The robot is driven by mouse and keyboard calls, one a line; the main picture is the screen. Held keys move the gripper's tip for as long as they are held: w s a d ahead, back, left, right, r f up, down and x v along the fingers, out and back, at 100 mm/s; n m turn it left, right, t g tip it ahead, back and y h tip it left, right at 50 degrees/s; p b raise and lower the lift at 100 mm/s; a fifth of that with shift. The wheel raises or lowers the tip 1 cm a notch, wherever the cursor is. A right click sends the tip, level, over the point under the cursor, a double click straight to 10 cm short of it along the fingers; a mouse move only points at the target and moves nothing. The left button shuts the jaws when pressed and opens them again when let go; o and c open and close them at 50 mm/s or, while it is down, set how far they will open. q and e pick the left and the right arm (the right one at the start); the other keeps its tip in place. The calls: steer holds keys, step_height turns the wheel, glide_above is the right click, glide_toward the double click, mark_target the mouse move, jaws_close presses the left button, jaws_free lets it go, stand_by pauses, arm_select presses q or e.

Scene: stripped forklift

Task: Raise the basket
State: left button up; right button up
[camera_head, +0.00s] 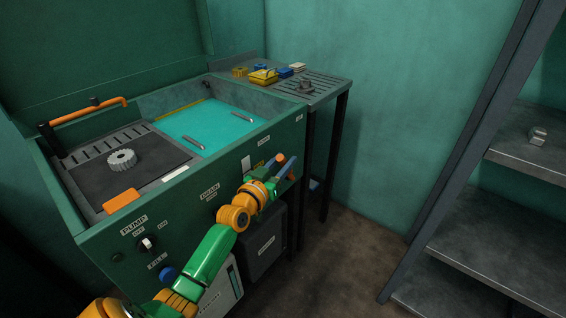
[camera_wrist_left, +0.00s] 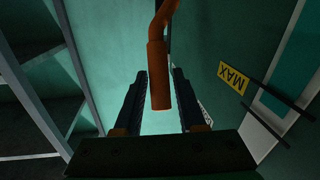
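A green washer cabinet (camera_head: 100,232) holds a turquoise pool (camera_head: 212,125) in its right half. Two short grey bars (camera_head: 193,142) (camera_head: 242,117) show at the pool; they may belong to the basket, but its body cannot be made out. My left gripper (camera_head: 284,159) is at the cabinet's front right, by an orange-gripped lever. In the left wrist view the orange grip (camera_wrist_left: 159,80) reaches between the open fingers of the left gripper (camera_wrist_left: 160,85); I cannot tell whether they touch it. My right gripper is not in view.
A grey gear (camera_head: 122,159) rests on the dark left deck, near an orange bar (camera_head: 90,111). A yellow MAX label (camera_wrist_left: 233,78) is beside the lever. A side table (camera_head: 325,88) with small parts adjoins the cabinet. Metal shelves (camera_head: 490,262) stand right; floor between is clear.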

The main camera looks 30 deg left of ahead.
arm_select(q)
jaws_close()
stand_by(1.2)
